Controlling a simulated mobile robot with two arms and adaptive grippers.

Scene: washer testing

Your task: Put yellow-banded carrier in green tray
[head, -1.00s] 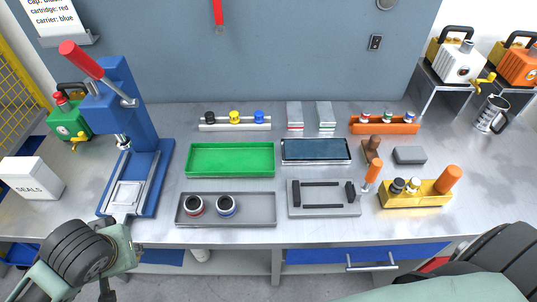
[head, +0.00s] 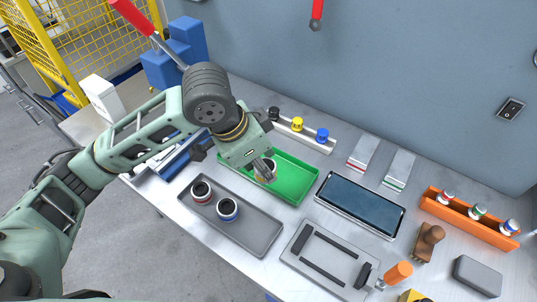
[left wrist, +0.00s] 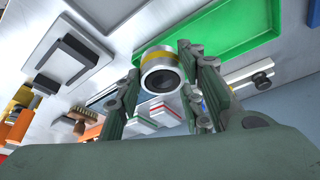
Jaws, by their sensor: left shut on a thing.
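The yellow-banded carrier (head: 265,173), a short pale cylinder with a dark centre, is between the fingers of my left gripper (head: 267,168). It also shows in the left wrist view (left wrist: 163,72), with its yellow band around it and the fingers (left wrist: 160,90) closed on either side. The green tray (head: 298,188) lies on the bench below and around the carrier in the head view; its green floor (left wrist: 237,25) shows behind the gripper in the wrist view. I cannot tell whether the carrier touches the tray floor. My right gripper is out of view.
A grey tray (head: 255,232) in front holds a red-banded carrier (head: 201,191) and a blue-banded carrier (head: 228,208). A rack (head: 312,138) with coloured caps stands behind. A dark-topped tray (head: 360,203) is to the right. The blue press (head: 180,50) stands at the back left.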

